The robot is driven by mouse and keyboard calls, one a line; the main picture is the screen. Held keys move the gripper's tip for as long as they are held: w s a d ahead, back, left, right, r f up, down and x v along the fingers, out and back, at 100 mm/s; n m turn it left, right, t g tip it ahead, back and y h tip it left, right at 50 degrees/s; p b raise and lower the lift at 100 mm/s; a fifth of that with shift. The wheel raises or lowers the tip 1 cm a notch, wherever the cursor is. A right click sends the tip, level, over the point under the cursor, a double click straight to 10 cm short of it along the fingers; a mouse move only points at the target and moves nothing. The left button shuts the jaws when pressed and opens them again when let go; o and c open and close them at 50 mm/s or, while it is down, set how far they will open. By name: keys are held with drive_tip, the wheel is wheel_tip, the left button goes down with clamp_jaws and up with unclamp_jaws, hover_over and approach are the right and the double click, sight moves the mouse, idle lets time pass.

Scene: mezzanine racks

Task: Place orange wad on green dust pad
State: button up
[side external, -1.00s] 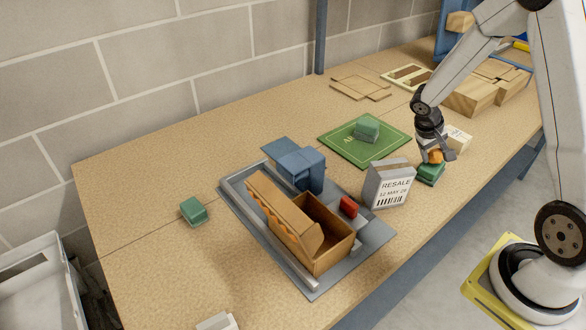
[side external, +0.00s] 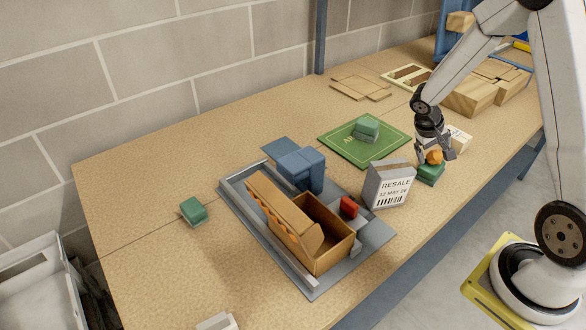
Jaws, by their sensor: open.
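The orange wad (side external: 434,157) is a small lump resting on top of a green pad (side external: 430,174) near the bench's front edge. My gripper (side external: 435,155) is open, pointing down with a finger on either side of the wad. Whether a finger still touches the wad cannot be told. A similar green pad (side external: 366,129) lies on a dark green mat (side external: 362,154) with pale lettering. Another green pad (side external: 193,210) lies alone on the left of the bench.
A box labelled RESALE (side external: 390,187) stands just left of my gripper. The bench's left part is mostly clear.

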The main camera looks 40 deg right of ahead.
drive_tip(key=v, duration=1.2)
drive_tip(key=shift+f, duration=0.1)
drive_tip(key=a+n+y, duration=0.1)
drive_tip(key=a, duration=0.2)
drive_tip(key=s+a+f+n+t, duration=0.1)
drive_tip(key=a, duration=0.3)
drive_tip(key=s+a+f+t+y, duration=0.1)
drive_tip(key=a, duration=0.3)
drive_tip(key=shift+s+f+n+y, duration=0.2)
drive_tip(key=shift+n+y, duration=0.1)
drive_tip(key=shift+n, duration=0.1)
drive_tip(key=s+a+f+n+t+y, duration=0.1)
drive_tip(key=s+a, duration=0.3)
drive_tip(key=a, duration=0.4)
drive_tip(key=shift+a+f+n+t+y, duration=0.25)
drive_tip(key=shift+n+t+y, duration=0.15)
drive_tip(key=shift+t+y, duration=0.3)
